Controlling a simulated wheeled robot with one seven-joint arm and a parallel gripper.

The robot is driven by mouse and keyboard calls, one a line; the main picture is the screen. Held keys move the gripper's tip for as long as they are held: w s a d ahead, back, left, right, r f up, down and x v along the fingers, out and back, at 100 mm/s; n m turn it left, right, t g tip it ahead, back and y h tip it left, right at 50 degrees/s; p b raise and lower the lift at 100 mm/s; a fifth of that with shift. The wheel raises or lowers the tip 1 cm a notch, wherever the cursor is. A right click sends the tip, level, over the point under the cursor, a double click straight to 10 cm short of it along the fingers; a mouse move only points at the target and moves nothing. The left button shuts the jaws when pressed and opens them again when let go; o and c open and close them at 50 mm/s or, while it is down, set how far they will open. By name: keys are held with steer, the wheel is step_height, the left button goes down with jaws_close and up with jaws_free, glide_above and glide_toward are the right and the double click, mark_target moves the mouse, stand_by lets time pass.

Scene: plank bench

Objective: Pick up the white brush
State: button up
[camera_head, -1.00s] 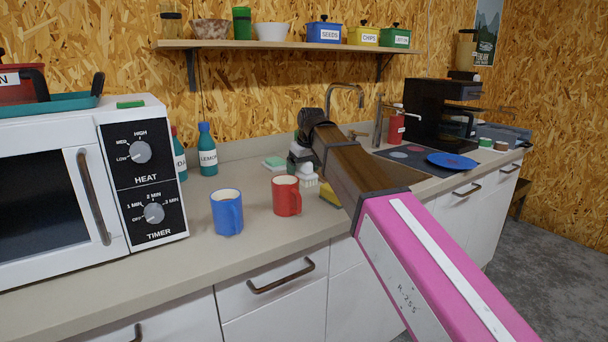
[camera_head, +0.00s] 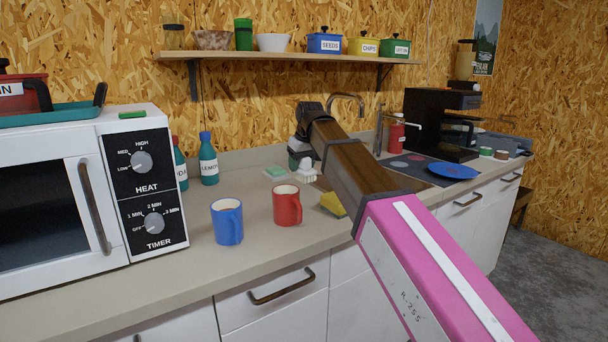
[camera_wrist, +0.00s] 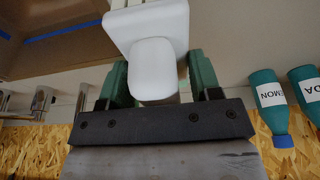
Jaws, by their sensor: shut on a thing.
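The white brush (camera_head: 307,172) hangs below my gripper (camera_head: 301,160) in the head view, behind the red mug and just above the counter. In the wrist view the white brush (camera_wrist: 155,50) shows its rounded handle and blocky head, close up between the green fingers of my gripper (camera_wrist: 160,88). The fingers are shut on the brush handle. My arm hides part of the space around the brush in the head view.
A red mug (camera_head: 287,206) and a blue mug (camera_head: 227,222) stand in front. A yellow sponge (camera_head: 333,205) lies right of the red mug, and a green-and-white sponge (camera_head: 275,173) lies left of the brush. Bottles (camera_head: 208,160) stand beside the microwave (camera_head: 60,190).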

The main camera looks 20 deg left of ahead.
steer(key=s+a+r, duration=0.6)
steer(key=a, duration=0.2)
steer(key=shift+s+a, duration=0.3)
steer(key=shift+a, duration=0.05)
steer(key=shift+r, duration=0.1)
steer(key=o, duration=0.5)
steer(key=shift+c, duration=0.2)
steer(key=c, duration=0.3)
steer(key=w+a, duration=0.3)
steer(key=w, duration=0.5)
steer(key=w+a, duration=0.3)
steer(key=w, duration=0.6)
steer(key=shift+w+d+f, duration=0.1)
steer(key=shift+d+f, duration=0.05)
steer(key=shift+f, duration=3.4)
